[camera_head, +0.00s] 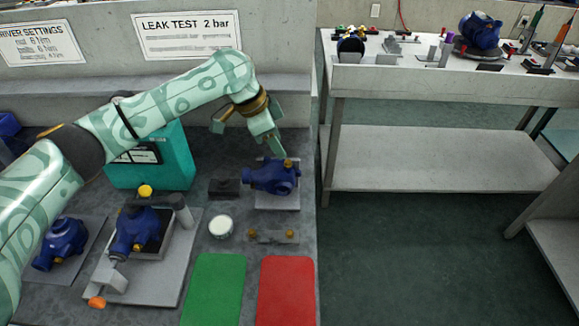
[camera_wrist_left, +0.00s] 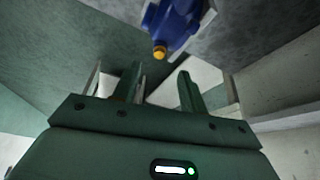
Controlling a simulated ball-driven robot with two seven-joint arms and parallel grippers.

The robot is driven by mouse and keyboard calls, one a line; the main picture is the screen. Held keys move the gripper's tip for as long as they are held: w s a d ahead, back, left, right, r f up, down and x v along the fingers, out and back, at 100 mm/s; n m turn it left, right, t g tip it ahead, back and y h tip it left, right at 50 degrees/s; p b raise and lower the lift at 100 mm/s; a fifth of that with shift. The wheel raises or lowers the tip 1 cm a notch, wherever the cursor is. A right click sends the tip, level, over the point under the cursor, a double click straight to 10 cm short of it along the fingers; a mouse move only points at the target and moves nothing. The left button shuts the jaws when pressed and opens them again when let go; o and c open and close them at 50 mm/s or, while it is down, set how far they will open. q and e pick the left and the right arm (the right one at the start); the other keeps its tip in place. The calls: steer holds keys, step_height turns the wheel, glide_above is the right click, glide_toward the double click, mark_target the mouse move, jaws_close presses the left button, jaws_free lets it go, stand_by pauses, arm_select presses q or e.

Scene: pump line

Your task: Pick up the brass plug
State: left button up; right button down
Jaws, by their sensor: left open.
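A brass plug (camera_head: 288,163) sits on the upper right of a blue pump (camera_head: 268,178), which stands on a grey plate at the bench's right edge. Two more small brass pieces, one on the left (camera_head: 252,232) and one on the right (camera_head: 291,234), sit on a low grey holder in front of it. My left gripper (camera_head: 273,143) is open and empty, just above and behind the pump. In the left wrist view, a brass end (camera_wrist_left: 160,53) of the blue pump (camera_wrist_left: 174,22) shows beyond the gap between my open fingers (camera_wrist_left: 158,84), apart from them.
A teal box (camera_head: 165,170) stands left of the pump, with a small black block (camera_head: 224,187) between. A white round tub (camera_head: 220,228), a green mat (camera_head: 215,288) and a red mat (camera_head: 287,290) lie nearer. Another blue pump (camera_head: 135,230) sits in a fixture at the left.

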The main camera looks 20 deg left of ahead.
mark_target(288, 161)
arm_select(q)
steer(key=shift+d+f, duration=0.1)
steer(key=shift+f, duration=0.15)
steer(key=b+x, duration=0.3)
steer(key=x, duration=0.2)
steer(key=shift+f, duration=0.1)
steer(key=shift+w, duration=0.15)
steer(key=shift+r, duration=0.2)
jaws_close()
arm_select(e)
steer(key=f, duration=0.1)
steer(key=s+f, duration=0.1)
steer(key=f, duration=0.1)
steer(key=shift+s+d, duration=0.1)
steer(key=shift+s, duration=0.15)
